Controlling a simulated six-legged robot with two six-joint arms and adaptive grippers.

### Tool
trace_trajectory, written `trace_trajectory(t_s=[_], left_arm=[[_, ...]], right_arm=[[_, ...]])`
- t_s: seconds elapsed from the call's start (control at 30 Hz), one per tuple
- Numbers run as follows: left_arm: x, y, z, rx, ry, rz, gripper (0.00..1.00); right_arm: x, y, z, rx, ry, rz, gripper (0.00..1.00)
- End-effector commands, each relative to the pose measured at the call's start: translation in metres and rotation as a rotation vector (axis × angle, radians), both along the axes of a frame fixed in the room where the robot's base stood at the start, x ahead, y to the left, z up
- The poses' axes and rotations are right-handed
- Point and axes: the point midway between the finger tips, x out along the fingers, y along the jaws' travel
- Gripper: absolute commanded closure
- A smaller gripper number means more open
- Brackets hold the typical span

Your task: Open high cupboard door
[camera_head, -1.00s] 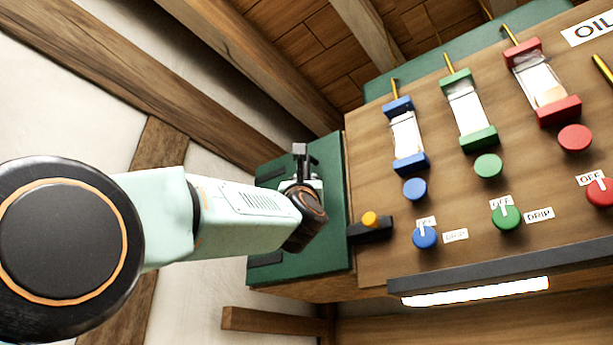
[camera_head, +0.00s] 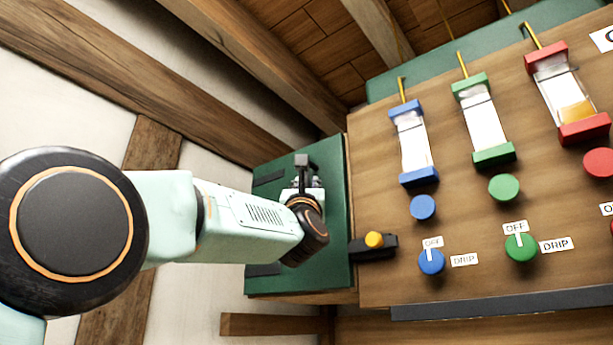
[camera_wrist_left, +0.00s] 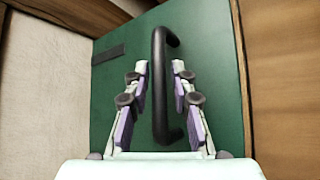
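The green cupboard door (camera_head: 325,240) is at the centre of the head view and looks closed, beside the wooden panel. It fills much of the left wrist view (camera_wrist_left: 210,45). Its black bar handle (camera_wrist_left: 158,90) stands upright in the wrist view. My left gripper (camera_wrist_left: 160,68) is open, with one finger on each side of the handle and visible gaps. In the head view my left gripper (camera_head: 302,182) is in front of the door, partly hidden by my wrist. My right gripper is in neither view.
A black block with a yellow knob (camera_head: 374,240) sits at the door's right edge. The wooden panel (camera_head: 385,190) carries blue, green and red oilers and dials. A wooden beam (camera_head: 270,324) is below, and a pale wall (camera_head: 225,300) is at left.

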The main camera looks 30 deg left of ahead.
Motion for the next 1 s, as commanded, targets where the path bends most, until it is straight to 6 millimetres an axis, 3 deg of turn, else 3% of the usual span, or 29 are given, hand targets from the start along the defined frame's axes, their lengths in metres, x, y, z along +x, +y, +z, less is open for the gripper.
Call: trace_trajectory(t_s=[0.43,0.73,1.0], left_arm=[[0.0052,0.0028,0.0047,0.000,0.001,0.000,0.76],[0.0051,0.0025,0.0047,0.000,0.001,-0.001,1.00],[0.0049,0.0027,0.0049,0.000,0.000,0.000,1.00]], right_arm=[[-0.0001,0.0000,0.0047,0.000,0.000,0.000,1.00],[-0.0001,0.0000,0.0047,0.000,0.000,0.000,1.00],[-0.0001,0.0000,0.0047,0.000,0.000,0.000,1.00]])
